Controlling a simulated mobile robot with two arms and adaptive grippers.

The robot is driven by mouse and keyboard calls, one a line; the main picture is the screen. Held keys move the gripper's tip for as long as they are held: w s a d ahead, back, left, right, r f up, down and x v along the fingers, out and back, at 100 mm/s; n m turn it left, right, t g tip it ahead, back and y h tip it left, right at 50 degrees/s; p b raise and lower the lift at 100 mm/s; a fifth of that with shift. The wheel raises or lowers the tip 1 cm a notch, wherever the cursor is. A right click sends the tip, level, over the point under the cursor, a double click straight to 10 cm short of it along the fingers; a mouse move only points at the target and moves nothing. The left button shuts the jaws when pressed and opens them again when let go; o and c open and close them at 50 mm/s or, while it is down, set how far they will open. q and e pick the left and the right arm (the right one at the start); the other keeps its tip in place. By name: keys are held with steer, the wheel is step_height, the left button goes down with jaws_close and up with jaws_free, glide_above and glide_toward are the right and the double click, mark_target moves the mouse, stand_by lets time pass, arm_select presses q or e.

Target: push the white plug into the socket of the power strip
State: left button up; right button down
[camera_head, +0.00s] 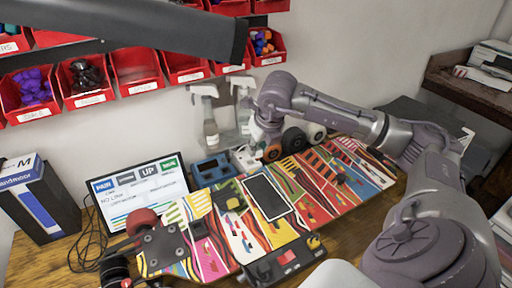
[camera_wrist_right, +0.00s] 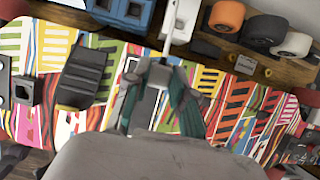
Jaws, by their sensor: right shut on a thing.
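The white power strip (camera_head: 244,158) lies at the back of the workbench, beside a blue device. In the right wrist view, a white piece that appears to be the strip (camera_wrist_right: 181,22) is at the top centre. My right gripper (camera_head: 267,134) is low over the back of the bench, just right of the strip. My left gripper is not in view.
A colourful skateboard deck (camera_head: 328,205) with a dark phone-like panel (camera_head: 267,195) fills the bench. Orange and black wheels (camera_head: 293,140) stand right of the strip, close to the gripper. Spray bottles (camera_head: 210,125) stand behind. Red bins (camera_head: 137,70) hang above; a screen (camera_head: 135,190) stands left.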

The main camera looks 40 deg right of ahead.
steer(key=w+d+p, duration=0.2)
steer(key=w+d, duration=0.3)
steer(key=w, duration=0.4)
steer(key=shift+w+d, duration=0.2)
steer(key=shift+w, duration=0.05)
stand_by(0.5)
steer(key=shift+f, duration=0.15)
steer(key=shift+f+b, duration=2.8)
steer(key=shift+f, duration=1.35)
steer(key=shift+s+f+b, duration=0.1)
steer(key=shift+f+b, duration=1.05)
steer(key=shift+f, duration=0.6)
stand_by(0.3)
